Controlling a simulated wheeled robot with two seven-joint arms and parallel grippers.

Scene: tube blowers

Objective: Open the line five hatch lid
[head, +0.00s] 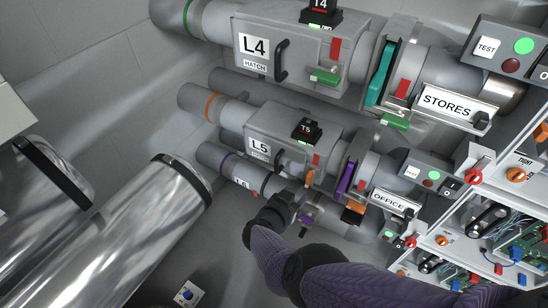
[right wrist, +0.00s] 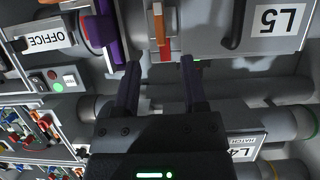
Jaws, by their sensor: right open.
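The line five hatch lid (head: 294,157) is a grey panel with a white L5 label (head: 258,146) and a black handle (head: 279,161). It looks closed. An orange latch (head: 309,177) and a red tab (head: 316,158) sit at its right side. In the right wrist view the L5 label (right wrist: 277,20), handle (right wrist: 233,28) and orange latch (right wrist: 158,24) appear upside down. My right gripper (head: 301,198) is just below the latch; its two dark purple fingers (right wrist: 160,80) are apart, with nothing between them. My left gripper is out of view.
The L4 hatch (head: 253,44) with a green latch (head: 325,77) lies above. The L6 pipe (head: 240,182) runs below, partly behind my right arm. An OFFICE sign (head: 388,202) and a button panel (head: 430,176) stand to the right. A shiny cylinder (head: 150,225) is at left.

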